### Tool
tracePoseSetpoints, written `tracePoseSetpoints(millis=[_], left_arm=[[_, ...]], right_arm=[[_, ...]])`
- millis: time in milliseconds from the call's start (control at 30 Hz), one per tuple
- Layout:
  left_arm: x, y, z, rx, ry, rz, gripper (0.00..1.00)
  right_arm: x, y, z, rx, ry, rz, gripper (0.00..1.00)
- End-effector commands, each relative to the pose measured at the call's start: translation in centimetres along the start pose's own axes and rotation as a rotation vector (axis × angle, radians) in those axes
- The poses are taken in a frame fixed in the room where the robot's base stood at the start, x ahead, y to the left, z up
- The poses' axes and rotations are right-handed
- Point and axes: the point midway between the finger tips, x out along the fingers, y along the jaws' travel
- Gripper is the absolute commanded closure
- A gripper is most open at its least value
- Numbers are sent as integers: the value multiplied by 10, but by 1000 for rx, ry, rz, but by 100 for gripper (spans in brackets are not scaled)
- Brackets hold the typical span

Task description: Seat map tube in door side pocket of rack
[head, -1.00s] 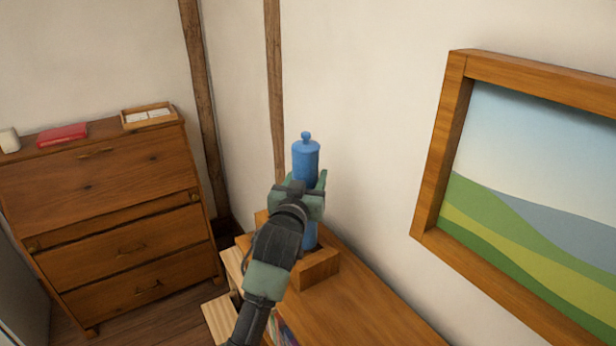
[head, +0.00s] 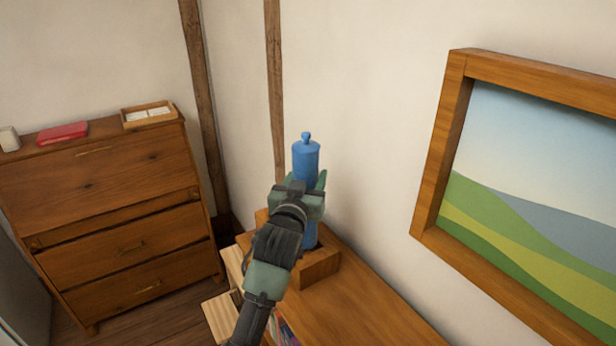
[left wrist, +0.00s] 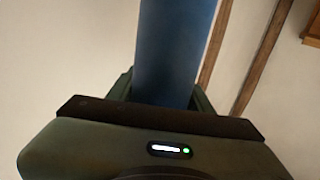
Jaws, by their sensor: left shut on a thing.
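The blue map tube (head: 306,158), with a knobbed cap, stands upright in the head view. My left gripper (head: 305,184) is shut around its middle. In the left wrist view the tube (left wrist: 176,50) rises between the two fingers of my left gripper (left wrist: 165,92). The tube's lower part shows below the gripper, at a wooden pocket (head: 318,268) on top of the low wooden rack (head: 370,310). The tube's bottom end is hidden by the pocket wall and my arm, so I cannot tell how deep it sits. My right gripper is not in view.
A wooden dresser (head: 120,215) stands at the left, with a red book (head: 63,132), a white cup (head: 9,138) and a small tray (head: 148,115) on top. A framed landscape (head: 530,170) hangs on the right wall. The rack top in front of the pocket is clear.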

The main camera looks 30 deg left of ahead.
Motion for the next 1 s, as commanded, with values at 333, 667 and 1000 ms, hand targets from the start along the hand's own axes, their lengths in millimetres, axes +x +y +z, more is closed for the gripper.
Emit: tracePoseSetpoints(millis=[333,667,1000], left_arm=[[0,0,9,0,3,0,100],[0,0,17,0,2,-1,100],[0,0,26,0,2,0,100]], right_arm=[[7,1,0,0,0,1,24],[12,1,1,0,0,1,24],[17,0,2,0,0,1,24]])
